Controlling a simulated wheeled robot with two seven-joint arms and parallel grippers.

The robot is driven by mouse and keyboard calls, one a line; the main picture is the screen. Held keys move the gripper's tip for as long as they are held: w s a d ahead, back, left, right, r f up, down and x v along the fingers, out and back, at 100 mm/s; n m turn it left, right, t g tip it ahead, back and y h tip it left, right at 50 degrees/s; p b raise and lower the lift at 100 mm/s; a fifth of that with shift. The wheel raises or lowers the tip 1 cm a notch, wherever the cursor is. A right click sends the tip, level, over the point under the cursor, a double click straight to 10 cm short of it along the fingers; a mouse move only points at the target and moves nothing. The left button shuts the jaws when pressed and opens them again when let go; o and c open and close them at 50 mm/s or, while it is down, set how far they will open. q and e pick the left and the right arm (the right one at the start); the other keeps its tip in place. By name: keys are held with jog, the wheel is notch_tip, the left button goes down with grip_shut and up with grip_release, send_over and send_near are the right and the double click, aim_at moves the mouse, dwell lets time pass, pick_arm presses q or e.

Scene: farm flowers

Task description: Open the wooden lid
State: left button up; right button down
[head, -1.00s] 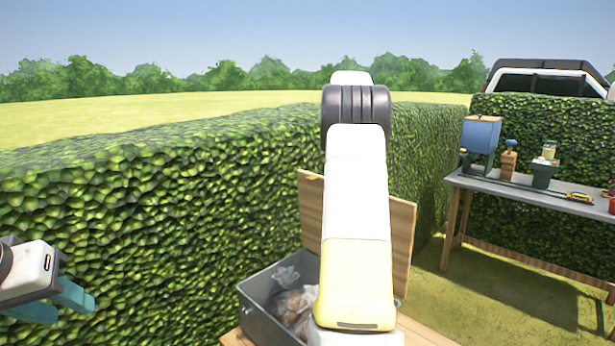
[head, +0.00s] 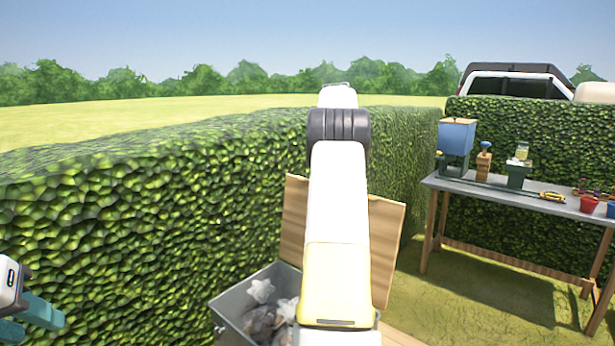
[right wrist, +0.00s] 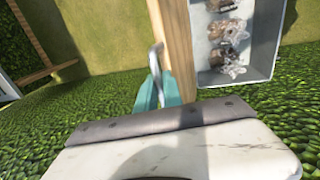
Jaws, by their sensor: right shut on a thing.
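The wooden lid (head: 384,240) stands raised, near upright, at the back of a grey metal box (head: 232,299). In the right wrist view the lid (right wrist: 179,45) shows edge-on beside the box (right wrist: 262,60). My right gripper (right wrist: 157,88) has its teal fingers closed on a metal handle (right wrist: 154,55) at the lid. In the head view my right arm covers the middle of the lid and part of the box, and hides the right gripper. My left gripper (head: 42,325) is at the lower left edge, partly out of frame, fingers apart and empty, away from the lid.
Brown and pale lumpy items (head: 262,318) lie in the box. A tall hedge (head: 130,220) runs close behind and left of it. A workbench (head: 500,196) with tools and pots stands at the right. Grass between the box and the bench is clear.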

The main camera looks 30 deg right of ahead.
jog(key=shift+w+a, duration=0.1)
jog(key=shift+w, duration=0.05)
jog(key=c, duration=1.5)
grip_release()
notch_tip(320, 180, up, 8)
jog(key=a, duration=0.1)
jog(key=shift+s+f, duration=0.15)
jog(key=shift+s, duration=0.15)
jog(key=shift+a, duration=0.1)
